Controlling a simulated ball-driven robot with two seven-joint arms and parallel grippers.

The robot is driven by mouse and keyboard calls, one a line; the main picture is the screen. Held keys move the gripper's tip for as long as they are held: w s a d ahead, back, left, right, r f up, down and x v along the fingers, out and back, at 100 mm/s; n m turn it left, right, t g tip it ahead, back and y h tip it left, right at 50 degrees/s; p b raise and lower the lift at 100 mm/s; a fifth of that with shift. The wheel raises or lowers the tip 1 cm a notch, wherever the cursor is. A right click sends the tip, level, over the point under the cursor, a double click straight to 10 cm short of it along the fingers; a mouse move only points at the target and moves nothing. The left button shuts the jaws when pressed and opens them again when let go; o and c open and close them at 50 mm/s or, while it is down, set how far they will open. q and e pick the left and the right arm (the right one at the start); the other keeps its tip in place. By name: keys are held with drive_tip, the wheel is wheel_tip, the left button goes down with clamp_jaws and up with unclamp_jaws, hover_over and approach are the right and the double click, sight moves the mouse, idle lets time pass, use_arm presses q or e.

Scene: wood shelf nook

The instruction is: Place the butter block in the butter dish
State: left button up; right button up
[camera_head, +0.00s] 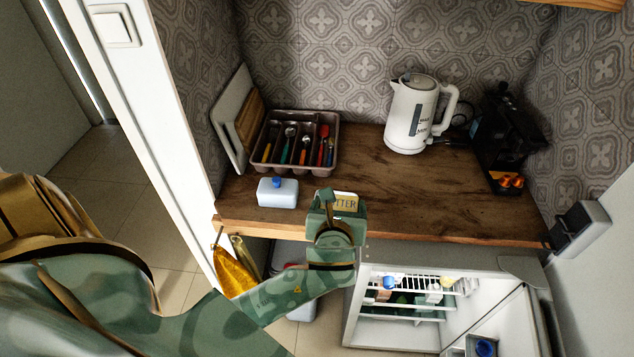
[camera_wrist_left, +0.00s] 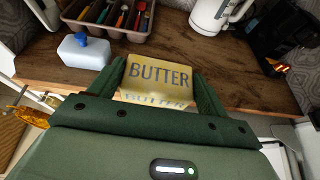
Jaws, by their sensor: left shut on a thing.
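The butter block (camera_head: 345,202) is a yellow block with BUTTER printed on it. In the left wrist view the butter block (camera_wrist_left: 158,78) sits between the two green fingers. My left gripper (camera_head: 336,204) is shut on it near the front edge of the wooden counter; the wrist view shows the left gripper (camera_wrist_left: 161,85) too. The butter dish (camera_head: 277,193) is a pale blue-white box with a blue knob, on the counter left of the gripper. The butter dish also shows in the left wrist view (camera_wrist_left: 84,53), with its lid on. My right gripper is not in view.
A cutlery tray (camera_head: 336,142) stands behind the dish, beside leaning boards (camera_head: 236,118). A white kettle (camera_head: 408,120) and a black coffee machine (camera_head: 497,140) stand at the right. The open fridge (camera_head: 354,305) is below the counter. The counter's middle is clear.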

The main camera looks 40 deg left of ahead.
use_arm(q)
drive_tip(key=f+b+x, duration=0.1)
drive_tip(key=x, duration=0.3)
drive_tip(key=s+f+b+x, duration=0.1)
drive_tip(key=b+x, duration=0.1)
drive_tip(key=x, duration=0.3)
drive_tip(key=f+b+x, duration=0.1)
drive_tip(key=x, duration=0.4)
drive_tip(key=shift+s+a+f, duration=0.1)
drive_tip(key=shift+s+a, duration=0.05)
drive_tip(key=shift+a, duration=0.3)
drive_tip(key=shift+w+a+f+b, duration=0.15)
drive_tip(key=shift+w+f+b, duration=0.1)
drive_tip(key=shift+f+b, duration=0.1)
drive_tip(key=f+b, duration=0.1)
drive_tip(key=f, duration=0.3)
drive_tip(key=shift+w+a+b, duration=0.15)
drive_tip(key=shift+w+b, duration=0.1)
drive_tip(key=shift+b, duration=0.15)
drive_tip(key=shift+r, duration=0.15)
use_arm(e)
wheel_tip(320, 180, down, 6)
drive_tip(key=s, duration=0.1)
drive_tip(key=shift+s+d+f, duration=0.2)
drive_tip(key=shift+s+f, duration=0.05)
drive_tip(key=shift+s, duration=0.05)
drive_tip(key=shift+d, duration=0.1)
